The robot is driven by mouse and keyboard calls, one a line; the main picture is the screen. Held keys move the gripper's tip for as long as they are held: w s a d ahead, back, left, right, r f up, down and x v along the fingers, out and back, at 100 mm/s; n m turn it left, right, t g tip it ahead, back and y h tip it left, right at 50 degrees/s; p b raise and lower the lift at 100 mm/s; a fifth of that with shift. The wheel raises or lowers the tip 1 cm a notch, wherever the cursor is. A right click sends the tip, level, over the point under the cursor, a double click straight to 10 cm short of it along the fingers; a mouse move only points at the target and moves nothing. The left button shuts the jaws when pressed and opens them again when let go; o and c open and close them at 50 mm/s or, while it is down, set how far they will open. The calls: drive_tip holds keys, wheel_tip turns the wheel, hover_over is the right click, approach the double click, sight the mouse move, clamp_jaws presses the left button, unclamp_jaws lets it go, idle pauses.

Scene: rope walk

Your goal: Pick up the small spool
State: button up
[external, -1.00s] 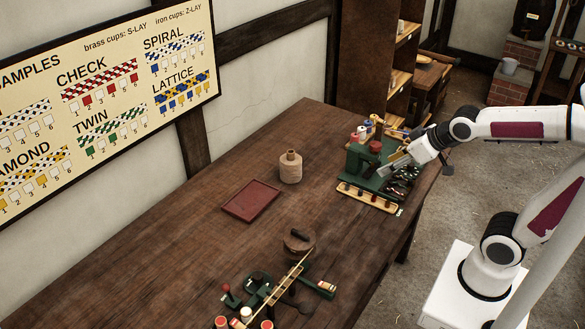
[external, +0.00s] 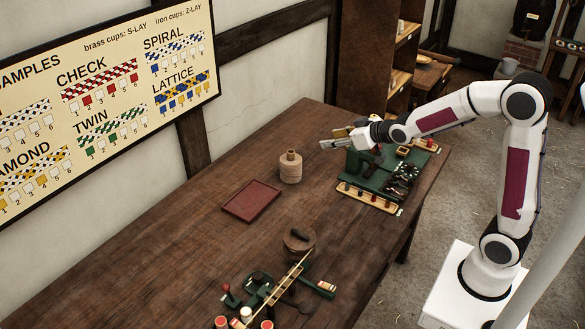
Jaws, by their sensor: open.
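My gripper (external: 328,144) is open and empty. It hangs above the table's far part, left of the top of the green machine (external: 390,182), with its fingers pointing left. Several small spools with dark and red tops sit in a wooden rack (external: 352,191) along the machine's front edge; they are too small to tell apart. A tan spool-like bottle (external: 290,168) stands upright on the table, left of the machine and below my gripper in the picture. I cannot tell which one is the small spool. Spools behind the gripper are hidden.
A dark red tray (external: 252,201) lies flat on the wooden table (external: 150,262). A round brown lidded pot (external: 299,242) stands nearer. A second green device (external: 262,282) with several coloured spools is at the front. The table's left part is clear.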

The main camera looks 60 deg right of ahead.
drive_tip(key=w+d+f+t, duration=0.35)
drive_tip(key=w+f, duration=0.45)
drive_tip(key=w, duration=0.3)
drive_tip(key=t+y, duration=0.1)
drive_tip(key=t, duration=0.2)
approach(291, 152)
drive_tip(key=shift+w+d+f, duration=0.1)
drive_tip(key=shift+w, duration=0.5)
drive_tip(key=shift+w+d+f, duration=0.1)
drive_tip(key=shift+w, duration=0.5)
drive_tip(key=shift+w, duration=0.1)
drive_tip(key=shift+w, duration=1.2)
drive_tip(key=shift+w, duration=0.15)
drive_tip(key=shift+w+r, duration=0.1)
drive_tip(key=shift+w, duration=2.35)
clamp_jaws()
